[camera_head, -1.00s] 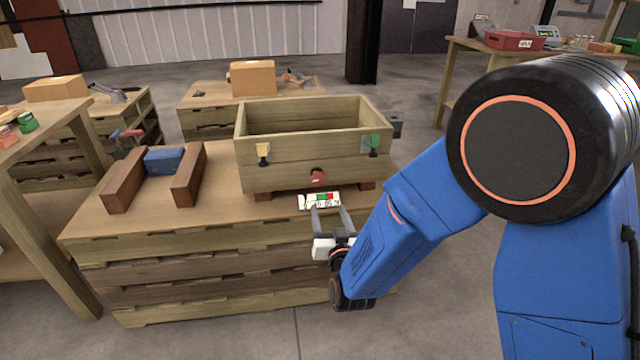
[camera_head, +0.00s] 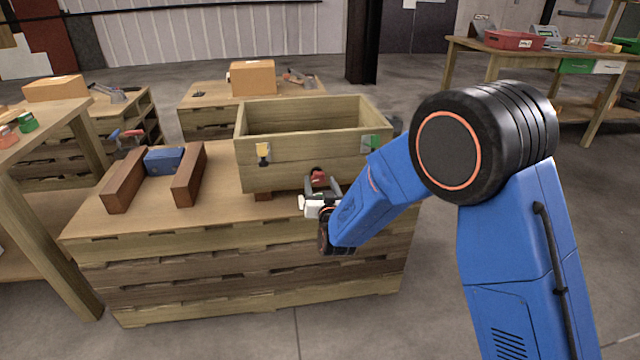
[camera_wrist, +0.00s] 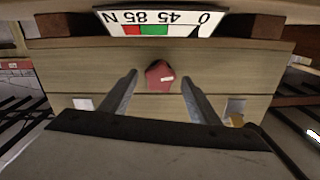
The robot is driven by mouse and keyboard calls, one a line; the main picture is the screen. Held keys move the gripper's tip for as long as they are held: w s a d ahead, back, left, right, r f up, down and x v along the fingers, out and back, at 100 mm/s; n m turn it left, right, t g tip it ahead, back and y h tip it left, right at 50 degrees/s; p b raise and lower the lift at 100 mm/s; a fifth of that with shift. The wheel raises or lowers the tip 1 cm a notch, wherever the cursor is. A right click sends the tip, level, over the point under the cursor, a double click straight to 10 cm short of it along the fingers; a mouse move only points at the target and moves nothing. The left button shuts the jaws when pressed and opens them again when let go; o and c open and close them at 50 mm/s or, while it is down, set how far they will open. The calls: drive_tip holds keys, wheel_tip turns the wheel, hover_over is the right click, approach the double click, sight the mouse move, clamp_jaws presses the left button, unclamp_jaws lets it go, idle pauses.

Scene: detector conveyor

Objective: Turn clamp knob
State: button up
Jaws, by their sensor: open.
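The red clamp knob (camera_head: 318,176) sits low on the front face of the wooden box (camera_head: 290,178). In the wrist view the knob (camera_wrist: 160,75) lies between the two fingers, with a small pale mark on it. My gripper (camera_head: 322,186) is open in front of the box, its fingers pointing at the knob. In the wrist view my gripper (camera_wrist: 158,85) has a finger to each side of the knob, with visible gaps. A label strip reading 0, 45, 85, N (camera_wrist: 155,22) shows upside down at the top, with green and red bands.
Brown blocks (camera_head: 188,175) and a blue block (camera_head: 165,160) stand on the left of the pallet-built table (camera_head: 225,222). The tabletop between blocks and box is clear.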

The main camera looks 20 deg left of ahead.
drive_tip(key=shift+w+a, duration=0.15)
drive_tip(key=shift+w, duration=0.05)
drive_tip(key=c, duration=1.1)
drive_tip(key=shift+o, duration=0.2)
drive_tip(key=shift+m, duration=0.3)
drive_tip(key=m, duration=0.3)
drive_tip(key=shift+m, duration=0.3)
drive_tip(key=m, duration=0.4)
drive_tip(key=shift+m, duration=0.3)
drive_tip(key=m, duration=0.4)
drive_tip(key=shift+f, duration=0.1)
drive_tip(key=shift+m, duration=2)
